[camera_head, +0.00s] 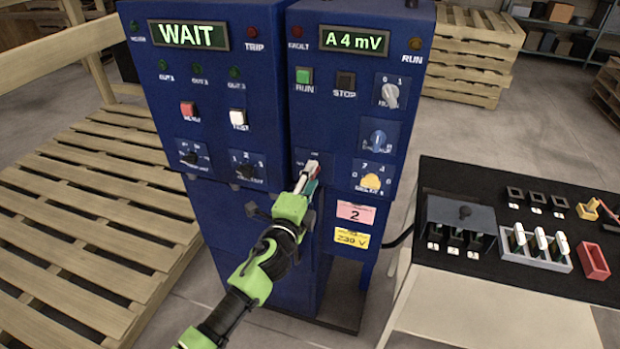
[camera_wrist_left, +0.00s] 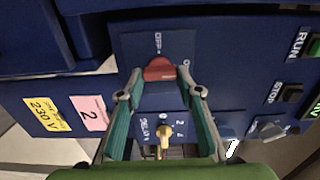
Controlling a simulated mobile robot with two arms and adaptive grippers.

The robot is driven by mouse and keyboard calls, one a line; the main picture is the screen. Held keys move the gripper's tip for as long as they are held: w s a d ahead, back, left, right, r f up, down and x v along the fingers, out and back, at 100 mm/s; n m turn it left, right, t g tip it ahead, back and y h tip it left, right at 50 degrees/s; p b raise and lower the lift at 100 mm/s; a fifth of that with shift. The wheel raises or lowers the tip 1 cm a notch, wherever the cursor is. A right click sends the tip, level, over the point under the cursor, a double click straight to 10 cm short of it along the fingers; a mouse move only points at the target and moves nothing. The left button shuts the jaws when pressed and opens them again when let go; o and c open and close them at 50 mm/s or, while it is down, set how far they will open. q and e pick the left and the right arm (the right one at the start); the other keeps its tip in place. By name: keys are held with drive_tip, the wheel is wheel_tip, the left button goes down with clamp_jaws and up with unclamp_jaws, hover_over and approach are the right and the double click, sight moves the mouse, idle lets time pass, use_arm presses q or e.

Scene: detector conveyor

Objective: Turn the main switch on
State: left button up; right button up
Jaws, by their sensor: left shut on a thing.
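The main switch (camera_wrist_left: 158,69) is a red knob on a dark blue plate marked OFF, low on the right blue cabinet (camera_head: 270,215). In the head view its red part (camera_head: 314,167) shows just past the fingertips. My left gripper (camera_head: 306,184) reaches up to it from below. In the left wrist view the two fingers (camera_wrist_left: 160,80) stand on either side of the red knob, shut on it. The fingers hide part of the knob and its plate, so I cannot tell its exact angle. My right gripper is not in view.
The displays read WAIT (camera_head: 188,35) and A 4 mV (camera_head: 354,42). A black-topped bench (camera_head: 480,277) stands at right, a wooden pallet (camera_head: 90,215) at left.

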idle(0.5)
use_arm(q)
drive_tip(key=o, duration=1.1)
drive_tip(key=v, duration=1.2)
